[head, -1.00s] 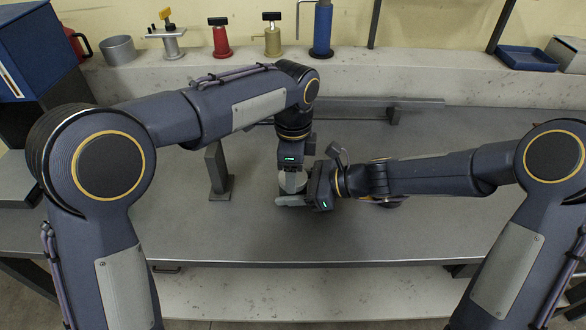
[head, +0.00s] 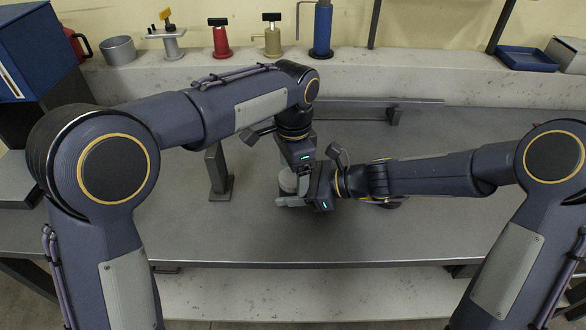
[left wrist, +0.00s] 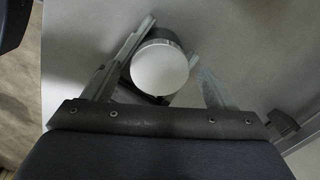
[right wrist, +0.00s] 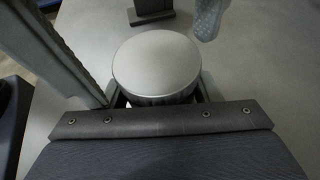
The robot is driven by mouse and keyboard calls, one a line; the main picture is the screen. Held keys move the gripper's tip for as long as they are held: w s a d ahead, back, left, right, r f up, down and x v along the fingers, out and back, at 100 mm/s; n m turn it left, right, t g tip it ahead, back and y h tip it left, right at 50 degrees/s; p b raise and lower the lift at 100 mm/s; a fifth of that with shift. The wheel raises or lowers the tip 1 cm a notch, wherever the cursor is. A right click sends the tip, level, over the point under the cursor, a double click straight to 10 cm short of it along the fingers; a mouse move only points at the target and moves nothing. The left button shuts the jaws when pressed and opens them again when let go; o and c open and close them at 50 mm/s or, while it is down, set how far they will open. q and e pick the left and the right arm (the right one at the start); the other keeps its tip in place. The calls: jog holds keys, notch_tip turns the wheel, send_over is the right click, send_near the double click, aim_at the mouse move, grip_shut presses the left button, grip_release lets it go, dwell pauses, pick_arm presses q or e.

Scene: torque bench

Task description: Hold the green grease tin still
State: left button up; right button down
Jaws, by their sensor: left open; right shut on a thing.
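A round tin with a pale grey lid (right wrist: 157,62) stands upright on the bench; no green shows on it. It also shows in the left wrist view (left wrist: 160,68) and, partly hidden, in the head view (head: 288,182). My right gripper (right wrist: 160,97) is shut on the tin's sides, low down beside the bench top. My left gripper (left wrist: 166,62) is open over the tin, its fingers spread to either side of the lid. It holds nothing. In the head view my left wrist hides part of the tin.
A dark upright post on a foot (head: 218,172) stands left of the tin. A long grey bar (head: 420,103) lies behind. The back ledge holds a red bottle jack (head: 220,40), a blue cylinder (head: 322,32) and a blue tray (head: 527,58). The bench front is clear.

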aim_at(293, 176)
pick_arm(q)
jog(key=shift+r, duration=2.25)
jog(key=shift+c, duration=0.5)
jog(key=m, duration=0.5)
jog(key=shift+s+d+r+m, duration=0.1)
jog(key=shift+d+r+m, duration=0.1)
jog(key=shift+r+m, duration=0.15)
jog(key=m, duration=0.2)
jog(key=r+m, duration=0.1)
jog(key=m, duration=0.1)
jog(key=shift+r, duration=0.2)
jog(key=m, duration=0.1)
jog(key=r+m, duration=0.1)
jog(key=m, duration=0.1)
jog(key=shift+a+m, duration=0.2)
jog(key=shift+m, duration=0.05)
jog(key=shift+f, duration=3.8)
